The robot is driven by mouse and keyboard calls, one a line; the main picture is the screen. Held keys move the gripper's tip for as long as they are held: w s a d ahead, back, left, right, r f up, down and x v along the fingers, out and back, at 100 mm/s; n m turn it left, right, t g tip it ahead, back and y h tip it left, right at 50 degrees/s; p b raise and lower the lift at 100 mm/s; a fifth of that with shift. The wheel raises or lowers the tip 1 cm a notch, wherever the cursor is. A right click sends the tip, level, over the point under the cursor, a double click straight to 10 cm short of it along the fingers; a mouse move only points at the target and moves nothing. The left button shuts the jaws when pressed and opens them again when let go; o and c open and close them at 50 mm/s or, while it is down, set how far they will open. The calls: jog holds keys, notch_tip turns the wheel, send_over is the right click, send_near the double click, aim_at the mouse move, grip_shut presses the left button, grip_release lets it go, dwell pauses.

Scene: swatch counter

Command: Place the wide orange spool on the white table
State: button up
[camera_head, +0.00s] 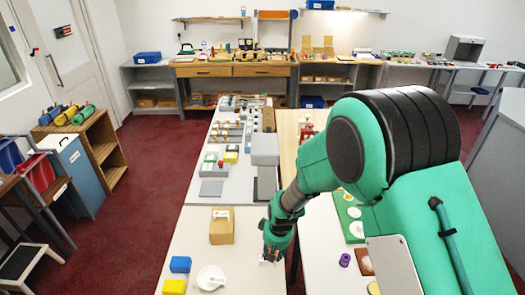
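I cannot make out a wide orange spool in this view. A small purple spool (345,260) stands on the pale table at the lower right, beside my arm. A white table (190,240) fills the lower middle. My gripper (270,259) points down over its right edge, near the gap between the two tables. Its fingertips are small and dark, so I cannot tell whether they are open or hold something. My arm hides much of the right-hand table.
On the white table are a cardboard box (222,228), a white plate (210,278), a blue block (180,264) and a yellow block (174,287). A green board (349,216) lies on the right table. A grey counter behind holds several small items.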

jog(key=w+d+r+m, duration=0.2)
jog(key=w+d, duration=0.4)
jog(key=d, duration=0.2)
jog(key=w+d+r+m+h+b, duration=0.1)
jog(key=w+d+r+m, duration=0.2)
jog(key=w+d, duration=0.4)
jog(key=shift+d+r, duration=0.3)
jog(key=shift+d, duration=0.8)
jog(key=shift+a, duration=0.1)
jog(key=s+a+f+n, duration=0.1)
jog(key=s+a+f, duration=0.1)
jog(key=s+a, duration=0.5)
jog(key=s+a+f+n, duration=0.1)
jog(key=s+a+f, duration=0.2)
jog(key=s+a, duration=0.5)
jog(key=s+a+f+n, duration=0.2)
jog(key=s+a+f, duration=0.1)
jog(key=s+a, duration=0.5)
jog(key=shift+s+a+y, duration=0.2)
jog(key=shift+s+y, duration=0.2)
jog(key=shift+s, duration=0.8)
jog(key=shift+w, duration=0.1)
jog(key=b, duration=0.2)
send_over(239, 264)
jog(key=shift+f, duration=0.65)
